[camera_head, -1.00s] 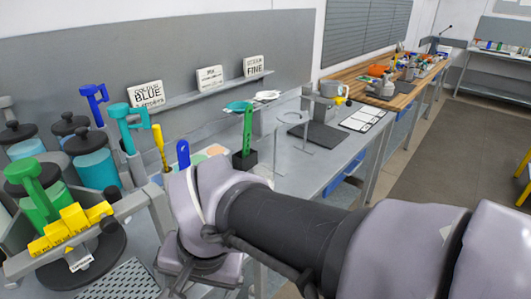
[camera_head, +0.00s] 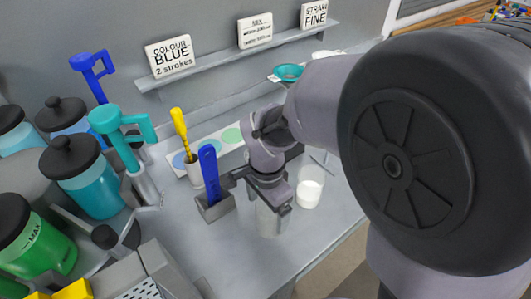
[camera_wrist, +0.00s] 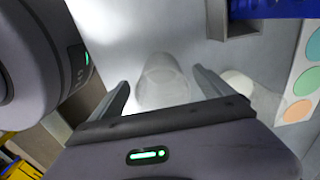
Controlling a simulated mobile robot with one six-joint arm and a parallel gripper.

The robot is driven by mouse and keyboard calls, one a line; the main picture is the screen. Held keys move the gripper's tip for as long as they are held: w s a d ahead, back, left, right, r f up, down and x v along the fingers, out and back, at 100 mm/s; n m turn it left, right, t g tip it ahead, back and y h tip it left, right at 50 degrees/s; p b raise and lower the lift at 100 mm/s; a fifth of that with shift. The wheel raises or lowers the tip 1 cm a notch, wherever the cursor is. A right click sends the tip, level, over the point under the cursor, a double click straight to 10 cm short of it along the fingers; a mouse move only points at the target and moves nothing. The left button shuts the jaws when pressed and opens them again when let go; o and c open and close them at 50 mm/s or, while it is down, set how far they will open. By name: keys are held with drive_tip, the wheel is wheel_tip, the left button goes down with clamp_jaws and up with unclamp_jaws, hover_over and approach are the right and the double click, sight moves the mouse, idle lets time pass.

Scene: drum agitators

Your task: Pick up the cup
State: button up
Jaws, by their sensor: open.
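A clear, empty-looking cup (camera_head: 268,222) stands on the grey bench below my gripper (camera_head: 266,190). In the wrist view the cup (camera_wrist: 163,92) sits between my gripper's two fingers (camera_wrist: 162,78), which are apart with a visible gap on each side. I cannot tell exactly how far down the cup the fingers reach. A second clear cup with white contents (camera_head: 309,193) stands just to the right in the head view. It seems to be the pale round shape beside the right finger in the wrist view.
A dark holder (camera_head: 215,206) with a blue strip (camera_head: 209,172) stands close to the left of my gripper. A yellow-handled tool (camera_head: 181,130) and a colour-spot card (camera_head: 228,137) are behind it. Lidded paint drums (camera_head: 88,180) fill the left.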

sight(270, 216)
drive_tip(key=f+b, duration=0.1)
drive_tip(key=f, duration=0.2)
drive_tip(key=f+b, duration=0.1)
drive_tip(key=f, duration=0.1)
drive_tip(key=shift+w+d+f+b, duration=0.15)
drive_tip(key=shift+w+d+b, duration=0.15)
drive_tip(key=shift+d+b, duration=0.1)
drive_tip(key=shift+c, duration=0.4)
drive_tip(key=c, duration=1.3)
drive_tip(key=shift+r, duration=0.3)
